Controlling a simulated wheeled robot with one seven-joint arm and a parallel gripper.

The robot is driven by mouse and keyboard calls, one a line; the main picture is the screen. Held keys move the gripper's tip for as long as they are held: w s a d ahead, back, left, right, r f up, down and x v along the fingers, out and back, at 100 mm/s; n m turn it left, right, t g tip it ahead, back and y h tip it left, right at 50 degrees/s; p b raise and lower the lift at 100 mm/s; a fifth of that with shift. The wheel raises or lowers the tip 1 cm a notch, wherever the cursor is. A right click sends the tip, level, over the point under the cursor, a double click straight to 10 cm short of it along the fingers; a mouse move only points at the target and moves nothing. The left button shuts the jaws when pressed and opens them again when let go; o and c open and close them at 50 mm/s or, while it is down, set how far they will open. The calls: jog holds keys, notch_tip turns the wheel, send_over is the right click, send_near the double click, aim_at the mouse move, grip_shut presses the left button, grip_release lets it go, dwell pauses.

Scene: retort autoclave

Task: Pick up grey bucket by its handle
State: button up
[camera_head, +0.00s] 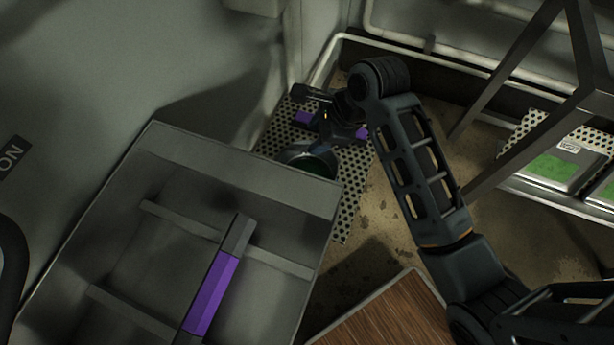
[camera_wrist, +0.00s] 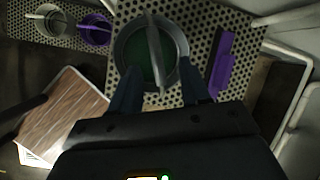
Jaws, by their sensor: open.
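A grey bucket (camera_wrist: 181,32) with a dark green inside stands on a perforated metal plate, directly in front of my gripper in the wrist view. Its grey bar handle (camera_wrist: 155,50) runs across the opening. My gripper (camera_wrist: 160,88) is open, with one finger on each side of the near end of the handle. I cannot tell whether the fingers touch it. In the head view the bucket (camera_head: 312,166) shows below my gripper (camera_head: 328,137), partly hidden by the large grey box-shaped panel in front.
A purple bar (camera_wrist: 222,62) lies right of the bucket. A pale bucket (camera_wrist: 46,22) and a purple bucket (camera_wrist: 93,32) stand at upper left. The large grey panel (camera_head: 240,185) with a purple handle (camera_head: 212,292) is close by. Pipes (camera_head: 345,38) run along the wall behind.

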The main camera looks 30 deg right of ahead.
aim_at(307, 146)
jog(key=shift+x, duration=3.2)
jog(key=shift+s+a, duration=0.2)
jog(key=shift+c, duration=0.4)
grip_shut()
jog(key=shift+r, duration=0.1)
